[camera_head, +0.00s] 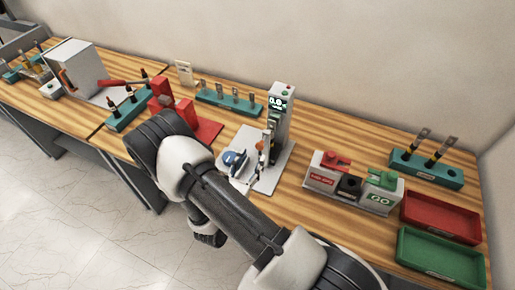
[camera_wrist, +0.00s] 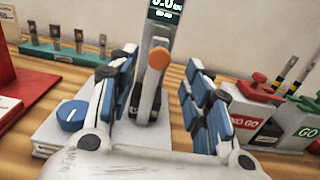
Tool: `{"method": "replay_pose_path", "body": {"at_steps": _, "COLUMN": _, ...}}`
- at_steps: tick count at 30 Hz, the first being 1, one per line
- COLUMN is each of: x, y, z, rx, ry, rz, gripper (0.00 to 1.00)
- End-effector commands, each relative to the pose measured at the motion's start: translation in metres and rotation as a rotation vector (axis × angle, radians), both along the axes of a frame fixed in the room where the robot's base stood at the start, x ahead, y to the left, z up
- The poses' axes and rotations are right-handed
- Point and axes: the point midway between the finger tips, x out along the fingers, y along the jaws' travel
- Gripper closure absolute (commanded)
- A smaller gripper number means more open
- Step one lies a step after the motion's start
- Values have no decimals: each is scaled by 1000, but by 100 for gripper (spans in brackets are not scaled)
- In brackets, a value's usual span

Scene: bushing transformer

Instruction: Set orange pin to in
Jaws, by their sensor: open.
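The orange pin (camera_wrist: 159,58) shows as a round orange knob at the front of a grey upright fixture in the wrist view. It is small and partly hidden by the fixture in the head view (camera_head: 260,145). My gripper (camera_wrist: 165,90) is open, with its blue-padded fingers on either side of the pin and fixture in the picture. I cannot tell how far ahead of the fingertips the pin lies, and no contact is visible. The fixture stands on a light base plate (camera_head: 269,178) with a display column (camera_head: 281,112) behind it.
A blue knob (camera_wrist: 72,115) sits on the plate at left. The NO GO and GO gauge block (camera_head: 352,186) stands to the right, with red (camera_head: 440,213) and green (camera_head: 440,262) trays beyond. A red press (camera_head: 172,100) and a teal rack (camera_head: 230,102) stand to the left.

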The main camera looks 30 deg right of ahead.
Motion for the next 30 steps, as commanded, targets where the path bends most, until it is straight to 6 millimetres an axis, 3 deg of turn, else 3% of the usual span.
{"method": "replay_pose_path", "body": {"at_steps": 3, "x": 14, "y": -20, "z": 0, "rx": 2, "ry": -1, "rz": -6, "gripper": 55}}
{"method": "replay_pose_path", "body": {"at_steps": 9, "x": 30, "y": -39, "z": 0, "rx": 1, "ry": -1, "rz": -3, "gripper": 55}}
{"method": "replay_pose_path", "body": {"at_steps": 21, "x": 35, "y": -44, "z": 0, "rx": 1, "ry": 1, "rz": 0, "gripper": 55}}
{"method": "replay_pose_path", "body": {"at_steps": 30, "x": 34, "y": -44, "z": 0, "rx": 1, "ry": 1, "rz": 0, "gripper": 74}}
